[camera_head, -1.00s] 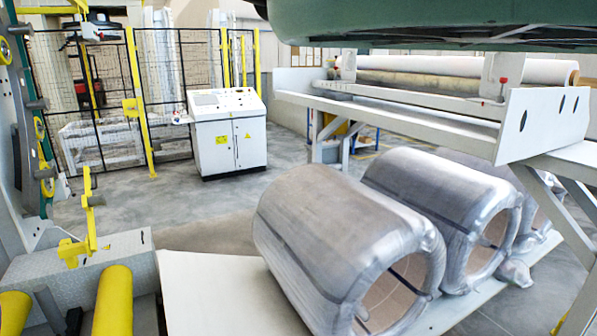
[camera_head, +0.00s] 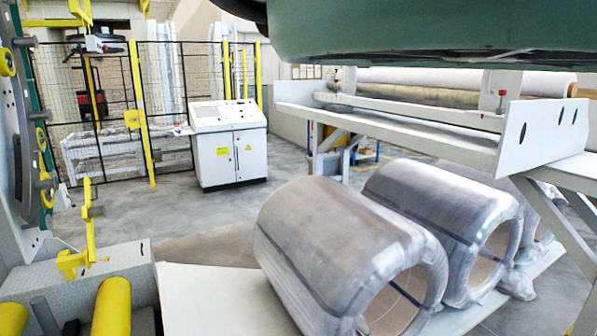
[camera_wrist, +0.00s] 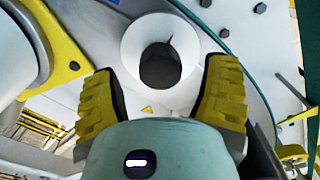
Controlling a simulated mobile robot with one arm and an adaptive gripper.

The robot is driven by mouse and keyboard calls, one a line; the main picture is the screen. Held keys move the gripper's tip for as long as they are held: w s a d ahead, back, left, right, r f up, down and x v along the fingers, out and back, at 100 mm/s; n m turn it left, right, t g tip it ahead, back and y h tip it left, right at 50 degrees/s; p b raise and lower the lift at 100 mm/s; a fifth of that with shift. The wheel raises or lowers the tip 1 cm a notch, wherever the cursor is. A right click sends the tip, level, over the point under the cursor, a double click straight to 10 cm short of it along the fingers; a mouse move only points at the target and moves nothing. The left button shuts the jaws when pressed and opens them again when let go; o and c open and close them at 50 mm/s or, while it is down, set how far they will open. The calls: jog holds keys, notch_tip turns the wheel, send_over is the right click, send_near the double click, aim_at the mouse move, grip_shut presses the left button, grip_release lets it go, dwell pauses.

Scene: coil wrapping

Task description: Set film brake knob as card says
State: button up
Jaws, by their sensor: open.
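In the wrist view, a dark round knob (camera_wrist: 160,66) sits in the middle of a white round dial (camera_wrist: 132,40) on a pale machine panel. A small red mark shows at the knob's upper right edge. My gripper (camera_wrist: 164,70) is open, with one yellow ribbed finger on each side of the knob and a visible gap to it. My gripper's body hides the area below the knob. The knob and my gripper cannot be made out in the head view. I cannot make out any readable card.
Wrapped coils (camera_head: 345,245) lie on a pale platform (camera_head: 215,300). A white control cabinet (camera_head: 230,150) stands before a mesh fence. A roller frame (camera_head: 420,115) is at the right. In the wrist view, a yellow-edged part (camera_wrist: 55,40) is close at left and dark bolts (camera_wrist: 260,8) sit at right.

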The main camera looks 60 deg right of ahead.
jog(key=shift+v, duration=2.4)
